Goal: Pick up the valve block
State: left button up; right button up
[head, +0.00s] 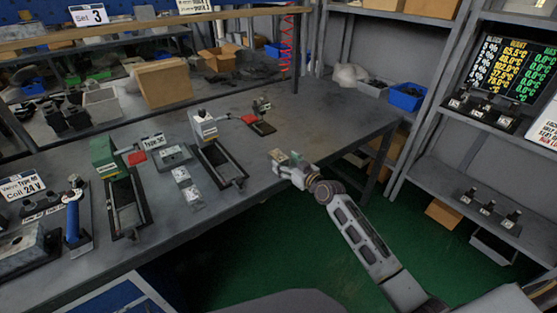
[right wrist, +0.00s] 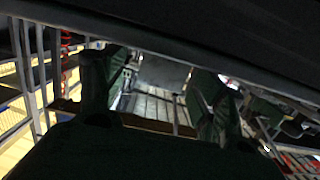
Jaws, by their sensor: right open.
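My right gripper (head: 282,160) is open near the right front edge of the workbench (head: 295,125). In the right wrist view its two dark fingers (right wrist: 152,90) stand apart, with no block clearly held between them. Several block-like parts are on the bench: a green one (head: 103,151) at the head of a black tray, a light grey one (head: 203,125) at another tray, and a small grey block (head: 174,156) between the trays. I cannot tell which of them is the valve block. All lie to the left of my right gripper. My left gripper is not in view.
A blue-handled tool (head: 73,218) stands at the left. A red-and-black part (head: 258,122) lies towards the back. Shelves (head: 455,170) stand at the right. The bench's right part is mostly bare.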

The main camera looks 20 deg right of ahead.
aim_at(279, 156)
jog(key=shift+r+x, duration=0.15)
jog(key=shift+x, duration=0.55)
jog(key=shift+r+x, duration=0.2)
jog(key=shift+x, duration=0.55)
jog(key=shift+w+a+f, duration=0.1)
jog(key=shift+w+a, duration=0.05)
jog(key=shift+w, duration=0.15)
jog(key=shift+w+a, duration=0.15)
jog(key=shift+w, duration=0.1)
jog(key=shift+w+f, duration=0.1)
jog(key=shift+w, duration=0.1)
jog(key=shift+w+a, duration=0.1)
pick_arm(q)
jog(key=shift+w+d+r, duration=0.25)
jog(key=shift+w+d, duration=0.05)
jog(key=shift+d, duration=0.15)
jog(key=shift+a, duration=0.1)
pick_arm(e)
jog(key=shift+c, duration=0.3)
